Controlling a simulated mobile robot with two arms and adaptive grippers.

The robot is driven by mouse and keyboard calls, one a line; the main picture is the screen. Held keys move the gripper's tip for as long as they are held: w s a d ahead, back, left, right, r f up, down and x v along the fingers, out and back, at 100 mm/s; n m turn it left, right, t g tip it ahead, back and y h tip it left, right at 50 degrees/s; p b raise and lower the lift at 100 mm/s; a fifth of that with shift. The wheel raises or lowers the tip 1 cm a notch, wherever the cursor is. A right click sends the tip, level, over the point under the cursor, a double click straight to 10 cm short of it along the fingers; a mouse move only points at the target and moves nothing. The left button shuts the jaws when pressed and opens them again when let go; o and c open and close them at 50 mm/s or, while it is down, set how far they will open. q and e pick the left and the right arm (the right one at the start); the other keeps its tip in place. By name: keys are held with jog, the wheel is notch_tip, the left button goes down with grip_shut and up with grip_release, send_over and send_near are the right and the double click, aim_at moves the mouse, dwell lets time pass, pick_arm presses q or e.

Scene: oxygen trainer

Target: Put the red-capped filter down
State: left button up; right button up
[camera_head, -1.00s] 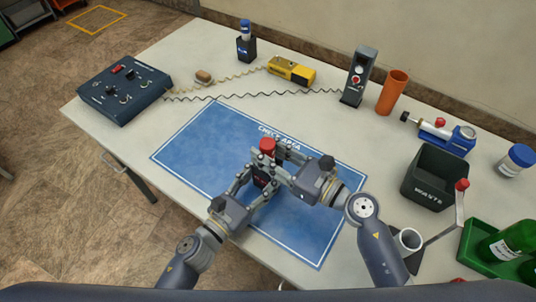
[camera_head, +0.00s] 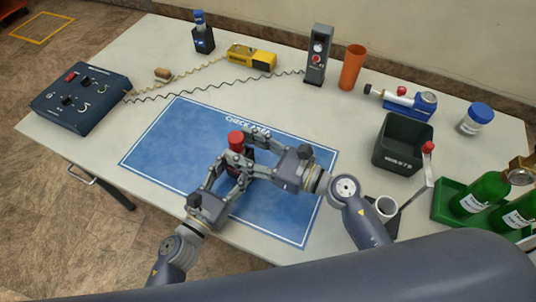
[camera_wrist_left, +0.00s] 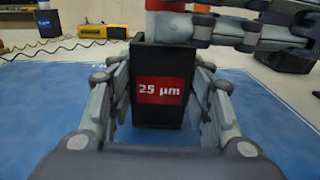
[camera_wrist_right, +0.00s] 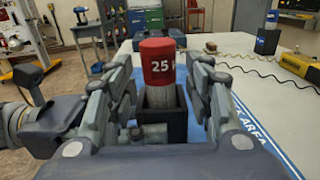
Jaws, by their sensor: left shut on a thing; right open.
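The red-capped filter (camera_head: 236,140) stands upright over the blue check area mat (camera_head: 160,150). In the right wrist view its red cap (camera_wrist_right: 157,62) reads "25", and its grey body sits down in a black square holder (camera_wrist_right: 163,118). In the left wrist view the holder (camera_wrist_left: 161,110) has a red "25 µm" label. My left gripper (camera_wrist_left: 161,95) is shut on the holder, one finger along each side. My right gripper (camera_wrist_right: 163,95) is open, its fingers on either side of the filter and apart from the cap. The right fingers also cross the top of the left wrist view.
A blue control box (camera_head: 80,97) is at the left. A yellow device (camera_head: 251,57), grey tester (camera_head: 318,58) and orange cup (camera_head: 352,68) stand at the back. A dark bin (camera_head: 402,145) and green tray (camera_head: 447,213) with bottles are at the right. The mat's left part is clear.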

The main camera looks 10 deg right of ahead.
jog(key=v, duration=1)
pick_arm(q)
jog(key=o, duration=1.2)
